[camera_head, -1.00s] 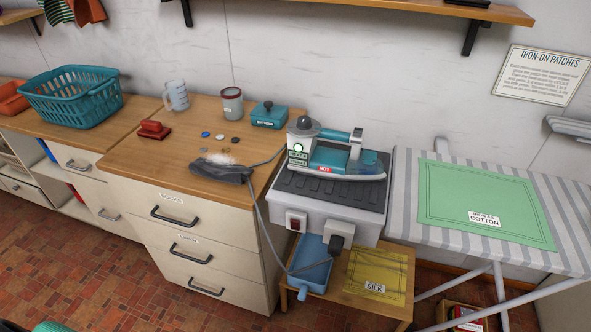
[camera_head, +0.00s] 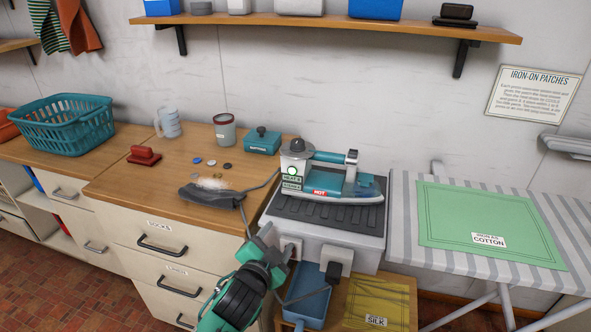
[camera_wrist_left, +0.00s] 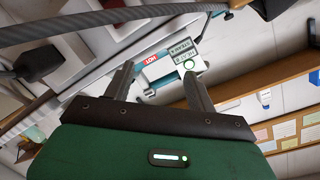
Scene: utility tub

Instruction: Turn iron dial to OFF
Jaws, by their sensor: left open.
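The teal and white iron (camera_head: 335,178) rests on a dark ribbed pad on a white stand (camera_head: 322,237). A red HOT label shows on its side, and a green light with small text panels shows at its left end. A grey dial (camera_head: 292,146) sits on top of that end. My left gripper (camera_head: 278,238) is in front of the stand, below and left of the iron, apart from the dial. In the left wrist view its two fingers (camera_wrist_left: 158,88) are spread and empty, with the iron (camera_wrist_left: 172,66) beyond them. My right gripper is not in view.
A teal box (camera_head: 262,141) and a cup (camera_head: 225,131) stand on the wooden counter. A striped ironing board (camera_head: 405,214) is at the right. A shelf (camera_head: 340,26) hangs above.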

